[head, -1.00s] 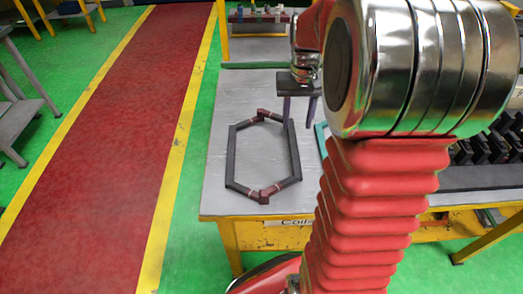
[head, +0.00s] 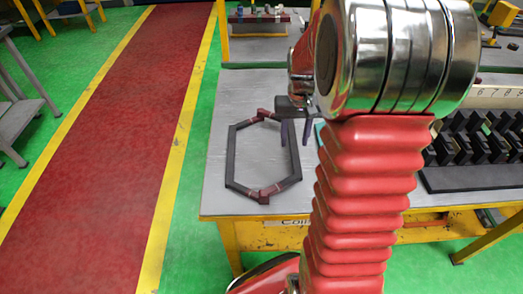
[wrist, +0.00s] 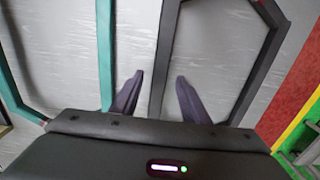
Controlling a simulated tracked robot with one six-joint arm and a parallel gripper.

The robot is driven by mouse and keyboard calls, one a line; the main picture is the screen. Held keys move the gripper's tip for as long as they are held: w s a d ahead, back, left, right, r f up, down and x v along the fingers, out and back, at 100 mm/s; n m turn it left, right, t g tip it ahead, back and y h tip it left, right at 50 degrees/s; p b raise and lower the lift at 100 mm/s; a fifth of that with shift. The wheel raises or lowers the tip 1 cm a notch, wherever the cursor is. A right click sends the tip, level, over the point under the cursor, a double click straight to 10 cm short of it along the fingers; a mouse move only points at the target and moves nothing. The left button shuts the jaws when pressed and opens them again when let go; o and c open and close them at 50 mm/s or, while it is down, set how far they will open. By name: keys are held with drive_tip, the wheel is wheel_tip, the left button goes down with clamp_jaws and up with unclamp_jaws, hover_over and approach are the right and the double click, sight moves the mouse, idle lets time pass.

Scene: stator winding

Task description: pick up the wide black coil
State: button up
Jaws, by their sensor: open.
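The wide black coil (head: 232,157) is a six-sided ring with long black sides and dark red ends. It lies flat on the grey table top (head: 222,110). My gripper (head: 296,140) is open and empty, pointing down over the coil's right side in the head view. In the wrist view my gripper's two fingers (wrist: 160,77) sit either side of one long bar of the black coil (wrist: 166,50). I cannot tell how far above the bar the fingertips are. My arm hides part of the table to the right of the coil.
A teal coil (wrist: 104,50) lies close beside the black coil, left of my fingers in the wrist view. A black slotted rack (head: 470,150) stands to the right. Bare table lies behind the black coil. A red walkway (head: 110,130) runs at left.

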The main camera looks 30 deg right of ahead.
wheel_tip(320, 180, down, 2)
idle(0.6)
clamp_jaws()
idle(0.7)
